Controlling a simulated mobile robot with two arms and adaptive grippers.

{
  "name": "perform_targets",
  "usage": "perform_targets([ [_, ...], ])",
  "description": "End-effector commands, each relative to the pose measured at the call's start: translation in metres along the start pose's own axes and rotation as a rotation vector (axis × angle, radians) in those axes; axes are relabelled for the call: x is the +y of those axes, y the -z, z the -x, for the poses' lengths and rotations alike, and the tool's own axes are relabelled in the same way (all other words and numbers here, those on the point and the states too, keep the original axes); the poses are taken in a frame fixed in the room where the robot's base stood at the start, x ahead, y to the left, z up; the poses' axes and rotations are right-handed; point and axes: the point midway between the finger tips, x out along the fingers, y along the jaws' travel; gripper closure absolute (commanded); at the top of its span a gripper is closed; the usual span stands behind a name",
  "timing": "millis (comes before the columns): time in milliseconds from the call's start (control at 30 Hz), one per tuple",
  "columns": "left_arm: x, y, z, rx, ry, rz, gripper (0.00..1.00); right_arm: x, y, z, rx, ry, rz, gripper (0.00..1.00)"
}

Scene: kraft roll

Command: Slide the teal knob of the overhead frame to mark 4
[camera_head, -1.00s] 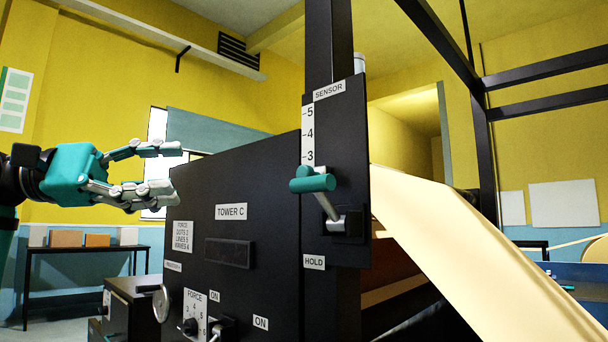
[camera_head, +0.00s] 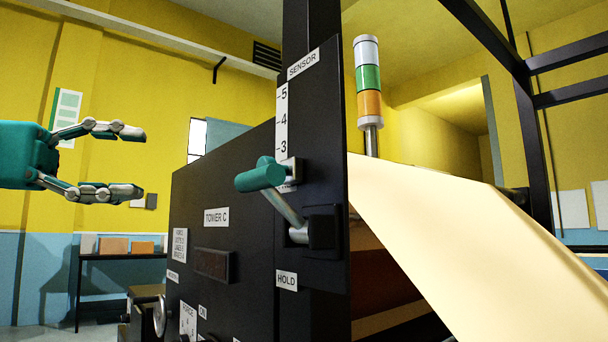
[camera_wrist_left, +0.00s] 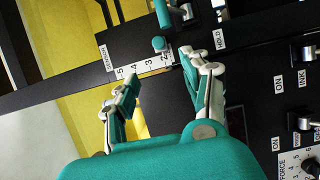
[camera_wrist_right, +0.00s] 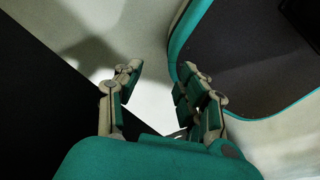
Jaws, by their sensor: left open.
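The teal knob (camera_wrist_left: 158,43) sits by the low end of the white number scale (camera_wrist_left: 134,70), below mark 3. In the head view it is mostly hidden behind the teal grip of a metal lever (camera_head: 262,177). The scale (camera_head: 282,120) there shows 5, 4 and 3 under a SENSOR label. My left gripper (camera_head: 136,163) is open and empty, left of the knob and apart from it. In the left wrist view, its fingers (camera_wrist_left: 158,75) point toward the scale and knob. My right gripper (camera_wrist_right: 160,76) is open and empty, seen only in its wrist view.
The lever pivots on the black panel above the HOLD label (camera_head: 287,281), close to the knob. The black TOWER C cabinet (camera_head: 225,185) stands below and left. A cream paper web (camera_head: 440,230) slopes down at right. A signal light (camera_head: 369,80) stands behind the panel.

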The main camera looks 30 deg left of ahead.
Motion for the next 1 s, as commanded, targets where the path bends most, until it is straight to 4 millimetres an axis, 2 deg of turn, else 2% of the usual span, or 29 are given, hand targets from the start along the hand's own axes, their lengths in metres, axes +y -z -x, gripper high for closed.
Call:
perform_targets([
  [167, 0.0, 0.0, -0.016, 0.0, 0.002, 0.001, 0.51, 0.002, -0.002, 0.001, -0.003, -0.002, 0.001, 0.6],
  [467, 0.001, 0.0, -0.08, -0.001, 0.004, 0.002, 0.51, -0.022, -0.029, 0.009, -0.043, 0.027, -0.002, 0.6],
  [567, 0.001, 0.0, -0.102, -0.002, 0.004, 0.002, 0.51, -0.023, -0.026, 0.013, -0.04, 0.028, -0.001, 0.6],
  [800, 0.001, -0.001, -0.148, -0.002, 0.002, 0.001, 0.51, -0.014, -0.006, 0.02, -0.01, 0.018, 0.0, 0.6],
  [1000, 0.001, 0.0, -0.169, 0.0, 0.001, 0.001, 0.51, -0.009, -0.004, 0.024, -0.008, 0.012, -0.001, 0.6],
])
